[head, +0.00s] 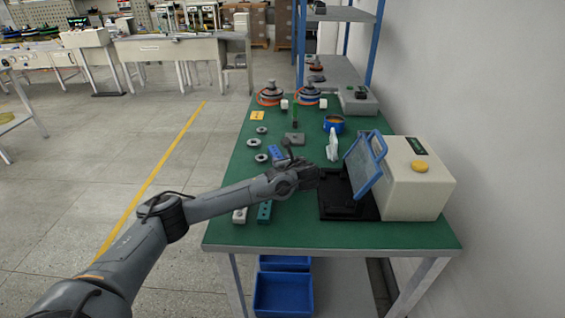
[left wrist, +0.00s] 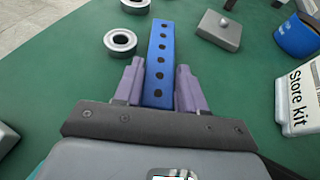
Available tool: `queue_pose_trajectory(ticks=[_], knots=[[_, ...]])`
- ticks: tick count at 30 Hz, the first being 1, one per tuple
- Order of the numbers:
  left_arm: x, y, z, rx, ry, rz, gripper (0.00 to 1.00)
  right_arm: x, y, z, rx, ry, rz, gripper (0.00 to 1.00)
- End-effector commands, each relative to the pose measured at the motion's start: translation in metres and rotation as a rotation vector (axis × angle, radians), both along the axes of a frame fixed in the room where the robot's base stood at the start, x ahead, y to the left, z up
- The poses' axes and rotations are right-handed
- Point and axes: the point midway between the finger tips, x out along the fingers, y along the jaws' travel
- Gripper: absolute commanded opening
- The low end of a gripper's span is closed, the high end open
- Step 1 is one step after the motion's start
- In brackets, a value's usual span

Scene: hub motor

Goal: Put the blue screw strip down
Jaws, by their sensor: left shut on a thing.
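The blue screw strip (left wrist: 160,55) is a long flat bar with a row of dark holes. In the left wrist view its near end lies between the two purple fingers of my left gripper (left wrist: 160,88), which is shut on it. The strip points away from the gripper over the green table. In the head view the strip (head: 276,153) shows just beyond my left gripper (head: 308,178), between the metal rings and the grey block. I cannot tell whether its underside touches the table. My right gripper is not in view.
Metal rings (left wrist: 121,41) lie left of the strip, and a grey block with a knob (left wrist: 220,29) lies to its right. A blue cup (head: 333,124), a white Store kit item (left wrist: 299,95) and a machine with a blue-framed lid (head: 366,165) stand on the right. A teal strip (head: 264,211) lies nearer.

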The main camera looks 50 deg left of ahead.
Motion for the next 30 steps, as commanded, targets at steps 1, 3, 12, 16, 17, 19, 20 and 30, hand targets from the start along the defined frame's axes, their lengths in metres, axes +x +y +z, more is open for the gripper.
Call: queue_pose_trajectory(ticks=[1, 3, 12, 16, 17, 19, 20, 30], knots=[[0.000, 0.000, 0.000, 0.000, 0.001, 0.000, 0.08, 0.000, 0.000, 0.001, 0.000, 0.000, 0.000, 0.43], [0.000, 0.000, -0.002, 0.000, 0.001, 0.000, 0.08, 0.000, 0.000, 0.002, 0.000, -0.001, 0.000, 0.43], [0.000, 0.000, -0.003, 0.000, 0.000, 0.000, 0.66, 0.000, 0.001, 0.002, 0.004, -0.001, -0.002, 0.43], [0.000, 0.000, -0.003, 0.000, 0.000, 0.000, 0.66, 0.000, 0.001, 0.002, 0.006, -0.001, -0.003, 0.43], [0.000, 0.000, -0.003, 0.000, 0.000, 0.000, 0.66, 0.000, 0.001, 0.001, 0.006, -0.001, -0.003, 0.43], [0.000, 0.000, -0.001, 0.000, 0.000, 0.000, 0.66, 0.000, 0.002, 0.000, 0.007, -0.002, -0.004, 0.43], [0.000, 0.000, 0.000, 0.000, -0.001, 0.000, 0.66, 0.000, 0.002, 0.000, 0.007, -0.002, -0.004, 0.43], [-0.012, -0.045, 0.023, -0.001, 0.001, -0.004, 0.66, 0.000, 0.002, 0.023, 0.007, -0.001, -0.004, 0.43]])
